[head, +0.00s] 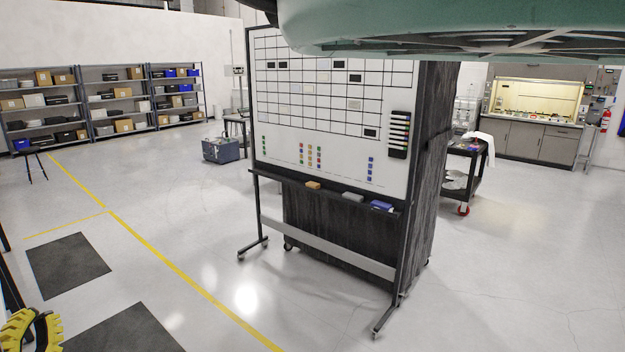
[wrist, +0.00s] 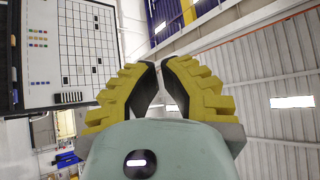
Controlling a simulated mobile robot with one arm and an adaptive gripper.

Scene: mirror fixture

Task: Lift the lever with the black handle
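I cannot make out a lever with a black handle in either view. My gripper shows in the wrist view (wrist: 160,68), with two yellow ribbed fingers and black inner pads. Its fingertips are apart by a narrow gap, and nothing is between them. Part of my gripper also shows at the lower left corner of the head view (head: 34,330), low above the floor.
A wheeled whiteboard (head: 330,140) stands in the middle, with a dark cabinet (head: 432,160) behind it. A black cart (head: 468,165) and a workbench (head: 540,142) are at right. Shelves (head: 85,115) line the far left.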

